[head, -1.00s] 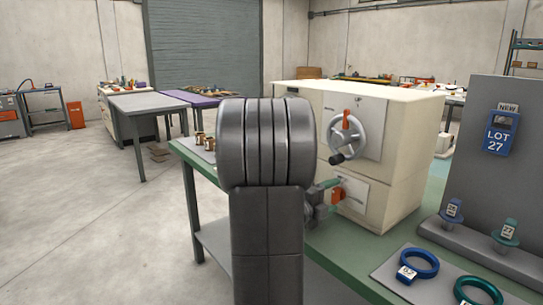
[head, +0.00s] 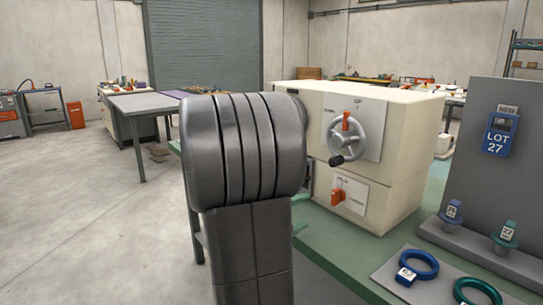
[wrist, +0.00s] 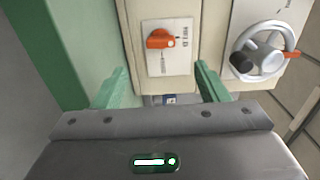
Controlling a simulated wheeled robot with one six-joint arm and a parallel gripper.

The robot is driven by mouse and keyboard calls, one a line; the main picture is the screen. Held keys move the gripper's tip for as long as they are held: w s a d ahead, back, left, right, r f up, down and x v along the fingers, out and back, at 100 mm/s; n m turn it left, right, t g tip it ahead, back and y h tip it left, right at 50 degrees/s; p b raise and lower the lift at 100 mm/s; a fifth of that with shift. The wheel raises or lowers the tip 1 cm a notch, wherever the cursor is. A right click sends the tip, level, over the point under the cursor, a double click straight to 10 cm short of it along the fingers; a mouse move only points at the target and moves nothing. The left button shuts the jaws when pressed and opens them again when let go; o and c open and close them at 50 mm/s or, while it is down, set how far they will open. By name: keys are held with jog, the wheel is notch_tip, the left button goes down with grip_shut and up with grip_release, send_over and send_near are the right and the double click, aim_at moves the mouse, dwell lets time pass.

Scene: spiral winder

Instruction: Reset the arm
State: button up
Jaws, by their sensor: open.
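My gripper (wrist: 160,84) is open, with its two green fingers apart and nothing between them in the wrist view. It faces the lower front of the cream winder (head: 402,110), apart from the orange switch (wrist: 160,39), which lies ahead of it. The orange switch also shows in the head view (head: 338,196). A grey handwheel (head: 346,139) with an orange tab at its top and a black knob at lower left sits above the switch; it also shows in the wrist view (wrist: 262,51). In the head view my arm hides most of my gripper.
The winder stands on a green bench (head: 345,250). To its right are a grey panel (head: 470,130) with a blue LOT 27 tag (head: 501,137), a blue ring (head: 418,265) and a green ring (head: 477,292). A grey table (head: 145,102) stands at back left. Floor at left is clear.

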aim_at(333, 197)
jog(key=x, duration=1.2)
jog(key=shift+w+d+f+m+b, duration=0.1)
jog(key=shift+f+m+b, duration=0.1)
jog(key=shift+m+b, duration=0.4)
jog(key=shift+r+m+b, duration=0.15)
jog(key=shift+m+b, duration=0.55)
jog(key=shift+m, duration=0.2)
jog(key=m+b, duration=0.3)
jog(key=m, duration=0.2)
jog(key=shift+r+m, duration=0.1)
jog(key=shift+m, duration=0.3)
jog(key=m+b, duration=0.1)
jog(key=m, duration=0.3)
jog(key=shift+r+m, duration=0.1)
jog(key=shift+m, duration=0.2)
jog(key=m, duration=0.2)
jog(key=m+b, duration=0.1)
jog(key=m, duration=0.1)
jog(key=shift+s+r, duration=0.1)
jog(key=shift+s, duration=0.1)
jog(key=shift+m, duration=0.3)
jog(key=shift+r, duration=0.1)
